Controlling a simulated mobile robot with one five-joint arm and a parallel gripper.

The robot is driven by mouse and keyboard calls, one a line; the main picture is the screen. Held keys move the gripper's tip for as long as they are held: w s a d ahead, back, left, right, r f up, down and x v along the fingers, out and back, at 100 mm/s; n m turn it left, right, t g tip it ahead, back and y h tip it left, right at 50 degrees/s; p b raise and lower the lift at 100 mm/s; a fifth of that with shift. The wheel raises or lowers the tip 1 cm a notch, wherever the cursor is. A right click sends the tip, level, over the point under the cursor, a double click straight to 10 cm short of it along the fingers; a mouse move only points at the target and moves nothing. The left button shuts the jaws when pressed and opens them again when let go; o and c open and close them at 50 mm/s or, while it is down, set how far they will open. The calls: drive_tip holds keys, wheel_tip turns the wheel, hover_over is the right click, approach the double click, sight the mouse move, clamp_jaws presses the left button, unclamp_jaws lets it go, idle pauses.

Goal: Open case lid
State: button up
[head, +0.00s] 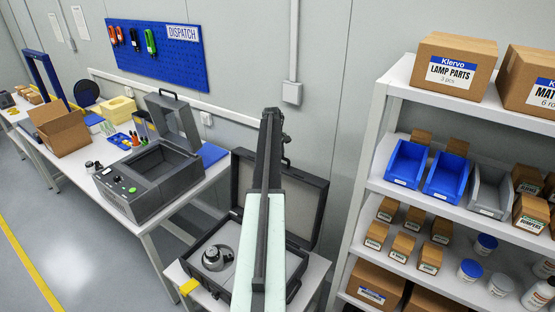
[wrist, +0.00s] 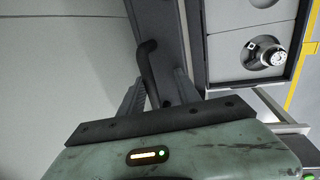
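The dark grey case (head: 205,262) sits on a small table at bottom centre in the head view. Its lid (head: 308,208) stands up at the back, open. A round metal actuator (head: 217,257) lies in the pale lining; it also shows in the wrist view (wrist: 272,56). The lid's black handle (wrist: 147,68) is at the lid's edge. My gripper (wrist: 158,85) is there, its fingers spread apart with the handle between them; no firm grip shows. In the head view my arm covers the middle of case and lid, and hides the fingertips.
A bench (head: 170,210) on the left holds a grey tester (head: 150,180) with its lid raised, and an open cardboard box (head: 62,131). A shelf rack (head: 375,150) with bins and boxes stands close on the right. The wall is right behind the case.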

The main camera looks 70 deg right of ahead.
drive_tip(key=shift+w+a, duration=0.1)
drive_tip(key=shift+w, duration=0.2)
wheel_tip(320, 180, up, 8)
drive_tip(key=a+p, duration=0.1)
drive_tip(key=p, duration=0.6)
drive_tip(key=shift+w+a+f+p, duration=0.15)
drive_tip(key=shift+a+f+p, duration=0.05)
drive_tip(key=shift+p, duration=0.15)
